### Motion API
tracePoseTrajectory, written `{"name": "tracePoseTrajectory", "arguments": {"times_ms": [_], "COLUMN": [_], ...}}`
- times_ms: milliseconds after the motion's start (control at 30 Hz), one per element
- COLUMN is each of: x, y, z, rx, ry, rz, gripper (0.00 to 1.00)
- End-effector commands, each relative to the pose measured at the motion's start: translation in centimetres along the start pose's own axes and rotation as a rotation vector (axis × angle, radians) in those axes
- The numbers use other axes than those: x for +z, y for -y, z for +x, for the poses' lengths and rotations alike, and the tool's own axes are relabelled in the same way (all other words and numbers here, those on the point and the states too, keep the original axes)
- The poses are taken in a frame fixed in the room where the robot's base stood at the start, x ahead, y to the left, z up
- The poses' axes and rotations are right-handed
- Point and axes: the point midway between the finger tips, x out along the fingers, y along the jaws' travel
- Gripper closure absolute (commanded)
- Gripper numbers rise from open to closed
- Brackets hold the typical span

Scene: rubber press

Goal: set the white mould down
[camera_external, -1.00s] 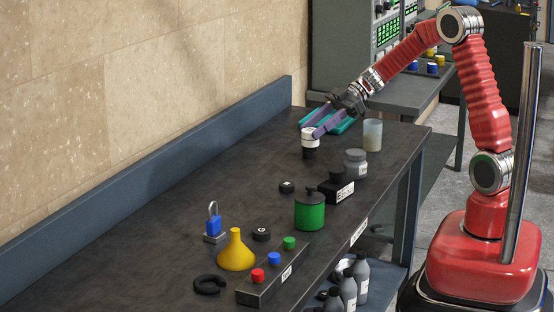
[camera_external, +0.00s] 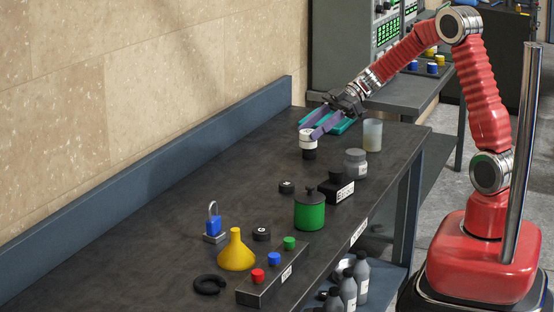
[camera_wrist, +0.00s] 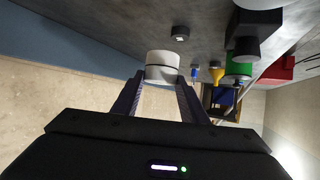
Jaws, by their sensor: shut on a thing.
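The white mould (camera_external: 307,142) is a short white cylinder near the far end of the dark bench. My gripper (camera_external: 311,132) reaches down to it with purple fingers, shut on its sides. In the wrist view the white mould (camera_wrist: 162,70) sits between the fingertips of my gripper (camera_wrist: 161,80), with a thin dark line around it. A dark part (camera_external: 309,154) shows directly below the mould; I cannot tell whether it is a support or a shadow, or whether the mould touches it.
A teal item (camera_external: 346,125) lies behind the fingers. A clear beaker (camera_external: 372,136), a grey jar (camera_external: 355,163) and a black labelled block (camera_external: 340,191) stand to the right. A small black disc (camera_external: 287,187) lies nearer the camera. The bench left of the mould is clear.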

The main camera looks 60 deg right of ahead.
Motion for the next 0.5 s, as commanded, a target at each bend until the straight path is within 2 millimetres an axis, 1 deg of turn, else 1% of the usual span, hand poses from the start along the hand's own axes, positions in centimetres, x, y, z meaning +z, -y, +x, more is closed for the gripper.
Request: {"name": "tracePoseTrajectory", "arguments": {"times_ms": [167, 500], "x": [-1.6, -5.8], "y": [2.1, 6.9], "z": [3.4, 11.3], "rx": [-0.069, -0.197], "ry": [0.0, -0.007], "rz": [-0.032, -0.109], "gripper": [0.89, 0.89]}}
